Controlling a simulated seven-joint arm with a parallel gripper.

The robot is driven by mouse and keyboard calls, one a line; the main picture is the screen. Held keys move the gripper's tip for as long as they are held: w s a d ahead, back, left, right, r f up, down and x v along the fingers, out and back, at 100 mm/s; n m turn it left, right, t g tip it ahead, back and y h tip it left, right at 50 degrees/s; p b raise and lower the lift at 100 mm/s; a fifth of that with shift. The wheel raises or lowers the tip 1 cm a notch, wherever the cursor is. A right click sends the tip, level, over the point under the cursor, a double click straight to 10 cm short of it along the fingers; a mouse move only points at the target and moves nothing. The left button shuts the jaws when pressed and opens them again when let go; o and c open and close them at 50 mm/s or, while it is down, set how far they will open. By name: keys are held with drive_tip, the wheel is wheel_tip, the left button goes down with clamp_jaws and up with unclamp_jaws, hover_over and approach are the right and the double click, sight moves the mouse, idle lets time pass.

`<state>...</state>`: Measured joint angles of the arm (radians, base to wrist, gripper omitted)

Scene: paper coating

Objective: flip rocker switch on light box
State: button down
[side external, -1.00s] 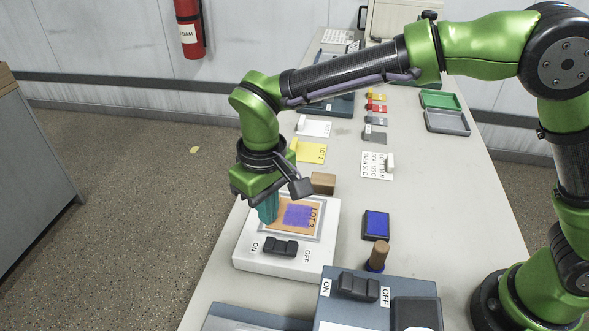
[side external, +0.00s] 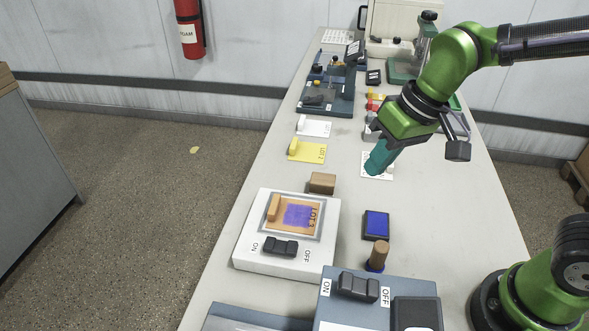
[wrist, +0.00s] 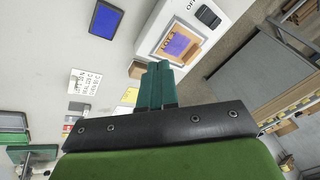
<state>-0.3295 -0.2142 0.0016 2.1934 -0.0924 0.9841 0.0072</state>
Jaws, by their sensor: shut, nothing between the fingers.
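The white light box (side external: 246,248) sits at the near left of the table, with a black rocker switch (side external: 281,246) on its front between the ON and OFF labels. I cannot tell surely which side is pressed. An orange sheet with a purple patch (side external: 298,215) lies on its panel, and a tan block (side external: 274,207) stands on the sheet's left edge. The switch (wrist: 208,17) also shows in the wrist view. My gripper (side external: 375,168), with teal fingers, is shut and empty above the white text card, behind and to the right of the light box.
A blue-grey unit (side external: 325,312) with its own ON/OFF rocker (side external: 358,287) stands nearer the front. A blue ink pad (side external: 376,225), a wooden-handled stamp (side external: 378,256) and a brown block (side external: 322,183) stand near the light box. Yellow (side external: 307,151) and white cards lie farther back.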

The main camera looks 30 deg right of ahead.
drive_tip(key=s+d+r+m+t, duration=0.3)
drive_tip(key=s+d, duration=0.3)
drive_tip(key=d, duration=0.3)
drive_tip(key=shift+d+r+m+t+h, duration=0.3)
drive_tip(key=shift+t, duration=0.3)
drive_tip(key=shift+a, duration=0.1)
drive_tip(key=w+a+f+m+g, duration=0.1)
drive_tip(key=w+a, duration=0.3)
drive_tip(key=a, duration=0.5)
drive_tip(key=w+a+f+m+g+h, duration=0.1)
drive_tip(key=w+a+m+g, duration=0.1)
drive_tip(key=w+a, duration=0.3)
drive_tip(key=w+a+f+m+g+h, duration=0.1)
drive_tip(key=w+a+g, duration=0.3)
drive_tip(key=a, duration=0.9)
drive_tip(key=shift+w+f+m, duration=0.2)
drive_tip(key=shift+m, duration=0.3)
